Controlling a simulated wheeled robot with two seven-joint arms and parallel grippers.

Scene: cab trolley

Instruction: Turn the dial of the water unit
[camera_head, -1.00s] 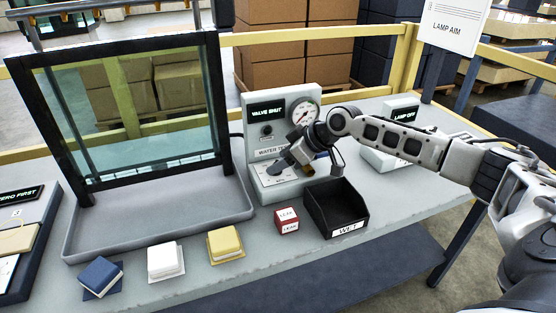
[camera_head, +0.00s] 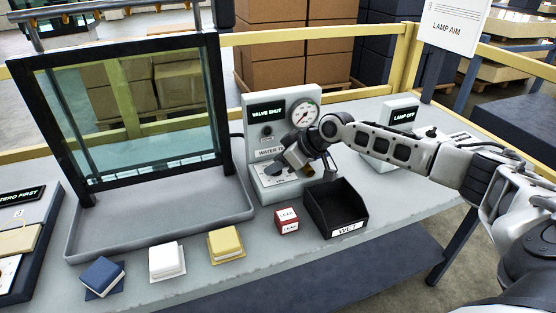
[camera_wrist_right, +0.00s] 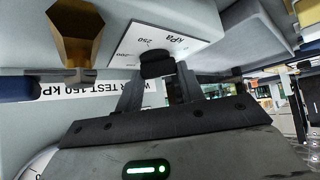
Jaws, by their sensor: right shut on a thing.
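The water unit (camera_head: 256,107) is a pale box behind the bench's middle. Its display (camera_head: 268,113) reads VALVE SHUT, and a round gauge (camera_head: 304,114) sits beside it. My right gripper (camera_head: 280,165) is at the unit's lower sloped panel and covers most of the dial there. In the right wrist view, the black dial knob (camera_wrist_right: 157,64) sits between the fingertips of my right gripper (camera_wrist_right: 158,75), which is shut on it. Part of the white scale (camera_wrist_right: 150,38) shows, with 200, 250 and kPa. My left gripper is out of view.
A brass fitting (camera_wrist_right: 75,32) sticks out close beside the dial. A black bin marked WET (camera_head: 347,229) and a red LEAK block (camera_head: 287,220) stand in front of the unit. A framed glass pane (camera_head: 150,120) stands in a grey tray (camera_head: 243,212) at left.

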